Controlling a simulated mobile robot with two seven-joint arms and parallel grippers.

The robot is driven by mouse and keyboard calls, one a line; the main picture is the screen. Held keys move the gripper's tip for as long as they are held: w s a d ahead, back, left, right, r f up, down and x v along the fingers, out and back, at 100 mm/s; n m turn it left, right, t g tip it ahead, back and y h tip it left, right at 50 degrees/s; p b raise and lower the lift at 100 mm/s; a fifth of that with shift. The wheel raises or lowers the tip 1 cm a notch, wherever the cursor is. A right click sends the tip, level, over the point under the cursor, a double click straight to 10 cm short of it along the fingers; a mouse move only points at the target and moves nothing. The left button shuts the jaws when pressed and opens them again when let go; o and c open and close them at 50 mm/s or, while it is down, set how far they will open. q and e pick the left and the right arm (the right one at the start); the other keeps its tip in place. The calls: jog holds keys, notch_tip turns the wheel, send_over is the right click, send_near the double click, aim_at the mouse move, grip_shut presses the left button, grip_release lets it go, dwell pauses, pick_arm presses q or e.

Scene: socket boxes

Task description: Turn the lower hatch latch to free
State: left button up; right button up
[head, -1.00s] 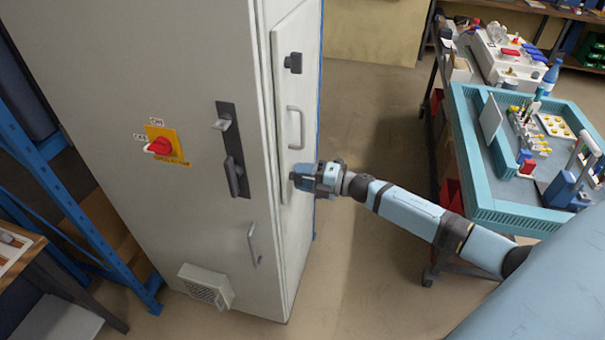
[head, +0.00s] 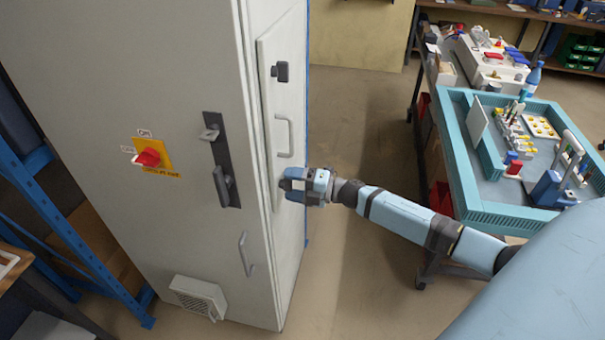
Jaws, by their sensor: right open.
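The hatch (head: 294,100) is a narrow upright panel on the right-hand face of the grey cabinet. Its upper latch (head: 281,71) is a small dark knob, and a grey pull handle (head: 285,138) sits below it. The lower latch does not show clearly; my right gripper covers the lower part of the hatch. My right gripper (head: 288,185) is at that lower part, open, with its fingers pointing left at the panel and a gap between them. I cannot tell whether the fingers touch anything. My left gripper is not in view.
The cabinet's front (head: 120,80) carries a red and yellow switch (head: 150,156), a black lever handle (head: 223,184) and a vent (head: 199,298). A blue-rimmed trolley (head: 480,195) with several items stands at the right. The floor between is clear.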

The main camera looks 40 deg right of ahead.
jog(key=b+v, duration=0.2)
jog(key=v, duration=1.1)
jog(key=shift+s+d, duration=0.2)
jog(key=shift+s, duration=0.1)
jog(key=s+a+f+m+g+h+p, duration=0.1)
jog(key=s+a+f+m+h+p, duration=0.1)
jog(key=s+a+m, duration=0.3)
jog(key=s+a+f+m+h+p, duration=0.2)
jog(key=s+a+m, duration=0.4)
jog(key=a+m, duration=0.4)
jog(key=s+a+f+m+g+h+p, duration=0.1)
jog(key=s+a+f+m+h, duration=0.3)
jog(key=a, duration=0.7)
notch_tip(320, 180, down, 2)
jog(key=s+m+p, duration=0.1)
jog(key=s+m, duration=0.1)
jog(key=m, duration=0.2)
jog(key=shift+g+h, duration=0.3)
